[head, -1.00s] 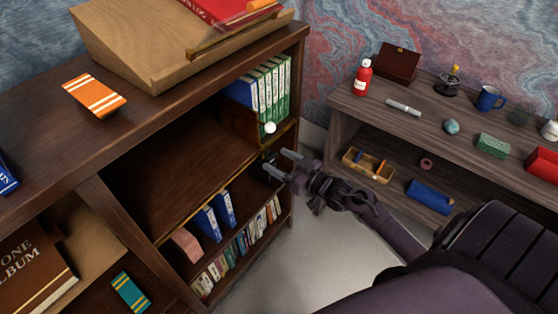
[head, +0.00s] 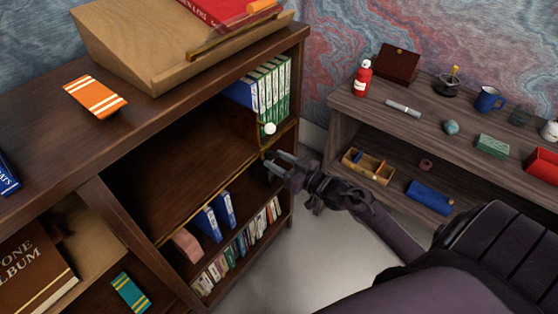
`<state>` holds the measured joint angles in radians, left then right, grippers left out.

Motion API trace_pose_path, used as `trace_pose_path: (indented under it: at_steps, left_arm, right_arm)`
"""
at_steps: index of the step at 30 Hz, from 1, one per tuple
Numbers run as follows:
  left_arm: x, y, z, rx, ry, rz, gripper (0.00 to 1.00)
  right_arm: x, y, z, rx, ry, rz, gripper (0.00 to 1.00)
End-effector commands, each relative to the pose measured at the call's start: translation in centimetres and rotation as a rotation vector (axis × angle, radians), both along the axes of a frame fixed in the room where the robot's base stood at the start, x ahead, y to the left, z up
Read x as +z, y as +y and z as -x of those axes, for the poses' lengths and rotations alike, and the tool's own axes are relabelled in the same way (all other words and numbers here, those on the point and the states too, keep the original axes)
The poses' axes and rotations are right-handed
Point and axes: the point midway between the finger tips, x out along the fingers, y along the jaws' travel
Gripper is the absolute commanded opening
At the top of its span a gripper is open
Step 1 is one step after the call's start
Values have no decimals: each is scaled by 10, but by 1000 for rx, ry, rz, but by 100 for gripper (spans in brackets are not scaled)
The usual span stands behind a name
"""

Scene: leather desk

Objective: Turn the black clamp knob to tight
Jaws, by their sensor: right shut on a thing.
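The black clamp knob (head: 262,170) is at the front edge of the dark wooden bookcase's middle shelf, near its right end. It is small and dark, and the gripper partly covers it, so its turn angle and any marks cannot be made out. My right gripper (head: 274,163) reaches in from the right, with its grey fingers shut on the knob from the front. My left gripper is not in view.
Blue books (head: 212,221) stand on the shelf below. A grey-brown side table (head: 345,122) with small items is at right. Open floor (head: 262,272) lies below my right arm.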

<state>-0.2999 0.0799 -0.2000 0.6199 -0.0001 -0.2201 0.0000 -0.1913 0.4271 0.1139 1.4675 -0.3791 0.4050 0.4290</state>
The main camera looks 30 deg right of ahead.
Motion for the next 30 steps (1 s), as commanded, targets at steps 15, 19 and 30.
trace_pose_path:
  at_steps: [15,19,30]
  left_arm:
    - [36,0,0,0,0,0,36]
    - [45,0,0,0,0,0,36]
    - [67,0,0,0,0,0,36]
  right_arm:
    - [4,0,0,-2,129,-361,19]
    - [4,0,-1,-2,172,-476,19]
    - [3,0,-1,-2,291,-808,19]
